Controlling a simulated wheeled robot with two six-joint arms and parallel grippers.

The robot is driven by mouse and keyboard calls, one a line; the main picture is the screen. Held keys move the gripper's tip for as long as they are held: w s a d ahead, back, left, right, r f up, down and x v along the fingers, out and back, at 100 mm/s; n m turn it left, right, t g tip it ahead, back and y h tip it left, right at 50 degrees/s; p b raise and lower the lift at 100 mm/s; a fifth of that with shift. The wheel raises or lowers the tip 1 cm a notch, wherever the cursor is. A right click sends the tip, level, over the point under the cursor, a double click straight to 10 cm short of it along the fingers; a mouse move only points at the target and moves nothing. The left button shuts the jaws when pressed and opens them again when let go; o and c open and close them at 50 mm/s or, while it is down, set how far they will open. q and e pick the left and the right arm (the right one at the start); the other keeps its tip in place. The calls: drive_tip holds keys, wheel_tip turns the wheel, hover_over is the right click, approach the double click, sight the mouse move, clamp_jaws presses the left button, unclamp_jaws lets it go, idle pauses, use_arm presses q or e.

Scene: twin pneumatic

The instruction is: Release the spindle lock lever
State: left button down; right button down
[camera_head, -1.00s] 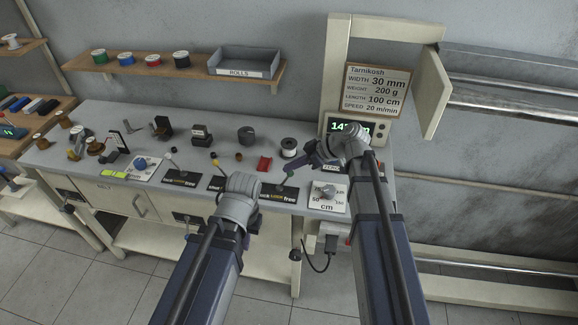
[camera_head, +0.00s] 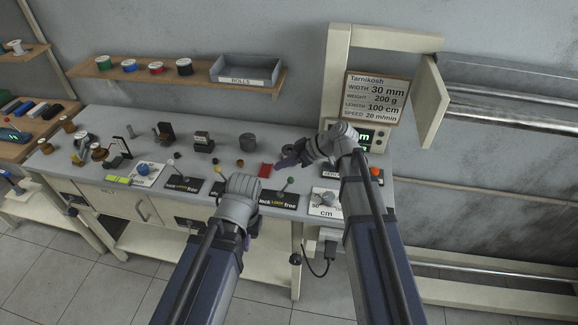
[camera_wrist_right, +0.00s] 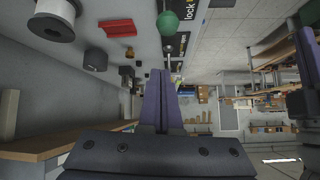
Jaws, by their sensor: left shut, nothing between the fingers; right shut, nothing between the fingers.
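Several small levers stand on black plates marked lock and free along the bench front; no label I can read tells which is the spindle's. The green-knobbed lever (camera_head: 291,180) is by the rightmost lock plate (camera_head: 279,199); its green knob shows large in the right wrist view (camera_wrist_right: 167,22). A yellow-knobbed lever (camera_head: 217,169) stands further left, and a black-knobbed one (camera_head: 177,156) beyond it. My right gripper (camera_head: 281,163) is shut and empty, just behind and left of the green knob; its closed fingers show in the wrist view (camera_wrist_right: 161,74). My left gripper (camera_head: 247,242) is shut, mostly hidden by its wrist, at the bench front.
A red part (camera_head: 265,170) lies close to my right fingertips. A dark cylinder (camera_head: 247,141) stands behind. A dial (camera_head: 327,198) and an orange button (camera_head: 376,172) are at right. The grey tray (camera_head: 245,72) sits on the wall shelf.

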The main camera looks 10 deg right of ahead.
drive_tip(key=p+v, duration=0.4)
drive_tip(key=v, duration=0.5)
drive_tip(key=shift+s+d+f, duration=0.2)
drive_tip(key=shift+s+d, duration=0.05)
drive_tip(key=shift+d, duration=0.2)
drive_tip(key=s+a+f+m+g+h, duration=0.1)
drive_tip(key=s+a+f+m+h, duration=0.1)
drive_tip(key=s, duration=0.4)
drive_tip(key=s+a+f+m+g+h, duration=0.1)
drive_tip(key=s+a+f+m+h, duration=0.2)
drive_tip(key=s+h, duration=0.2)
drive_tip(key=s+a+f+m+g+h, duration=0.1)
drive_tip(key=s+a+f+m+h, duration=0.1)
drive_tip(key=s, duration=0.5)
drive_tip(key=shift+a+f+m+g+h, duration=0.3)
drive_tip(key=shift+a+m+g+h, duration=0.1)
drive_tip(key=shift+m+h, duration=0.35)
